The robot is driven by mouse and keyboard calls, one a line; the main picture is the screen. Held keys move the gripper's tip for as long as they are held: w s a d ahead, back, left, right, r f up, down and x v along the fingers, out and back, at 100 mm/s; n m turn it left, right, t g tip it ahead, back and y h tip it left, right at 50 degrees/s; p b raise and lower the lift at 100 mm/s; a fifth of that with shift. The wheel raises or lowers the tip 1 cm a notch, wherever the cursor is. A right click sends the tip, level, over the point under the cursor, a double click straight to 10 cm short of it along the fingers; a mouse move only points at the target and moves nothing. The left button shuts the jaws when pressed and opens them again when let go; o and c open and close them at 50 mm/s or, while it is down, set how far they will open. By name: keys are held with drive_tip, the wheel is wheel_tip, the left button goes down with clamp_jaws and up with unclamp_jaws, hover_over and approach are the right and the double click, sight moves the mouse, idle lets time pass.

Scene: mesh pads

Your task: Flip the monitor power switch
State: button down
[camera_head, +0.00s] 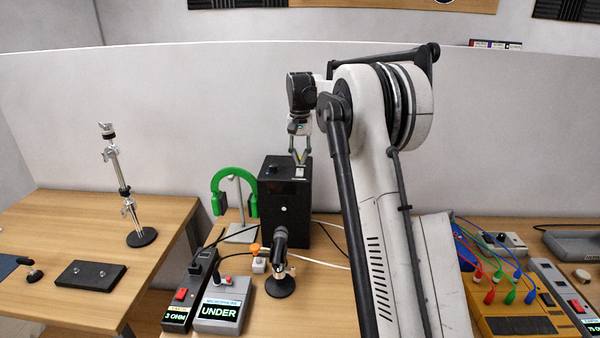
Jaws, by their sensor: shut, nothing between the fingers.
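A black box-shaped monitor (270,205) stands on the wooden table near the middle of the view, against the pale partition. A small dark raised part (271,169) with a bluish spot is on its top, towards the left; I cannot tell whether it is the power switch or which way it is set. My gripper (300,161) points down over the right part of the monitor's top, fingers shut and empty. Its tips are at or just above the top near a small pale yellowish patch; I cannot tell whether they touch.
Green headphones (222,180) hang on a stand left of the monitor. A microphone on a round base (281,286) and two display boxes, one reading UNDER (220,312), stand in front. A yellow panel with coloured cables (510,310) is at right. My arm hides the table's middle right.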

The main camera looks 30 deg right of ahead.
sight(300, 169)
drive_tip(key=shift+f+b, duration=0.8)
drive_tip(key=shift+f, duration=0.55)
idle(1.1)
drive_tip(key=shift+r, duration=0.15)
drive_tip(key=shift+r+p, duration=1.85)
drive_tip(key=shift+r, duration=1.55)
drive_tip(key=shift+a, duration=0.1)
drive_tip(key=s+a+r+n+t+b, duration=0.2)
drive_tip(key=s+a+r, duration=0.1)
drive_tip(key=s+a, duration=0.55)
drive_tip(key=s+a+r+n+t+b, duration=0.1)
drive_tip(key=s+a+r+b, duration=0.15)
drive_tip(key=s+a, duration=0.6)
drive_tip(key=s+a+f+n+t+b, duration=0.1)
drive_tip(key=s+f, duration=0.3)
drive_tip(key=s, duration=0.5)
drive_tip(key=s+a+f+n+t+b, duration=0.1)
drive_tip(key=s+a+f, duration=0.2)
drive_tip(key=s, duration=0.6)
drive_tip(key=s+a+f+n+t+b, duration=0.1)
drive_tip(key=s+a+f+t, duration=0.1)
drive_tip(key=s+f, duration=0.5)
drive_tip(key=shift+s+f+b, duration=0.25)
drive_tip(key=shift+s+b, duration=0.1)
drive_tip(key=shift+s, duration=0.65)
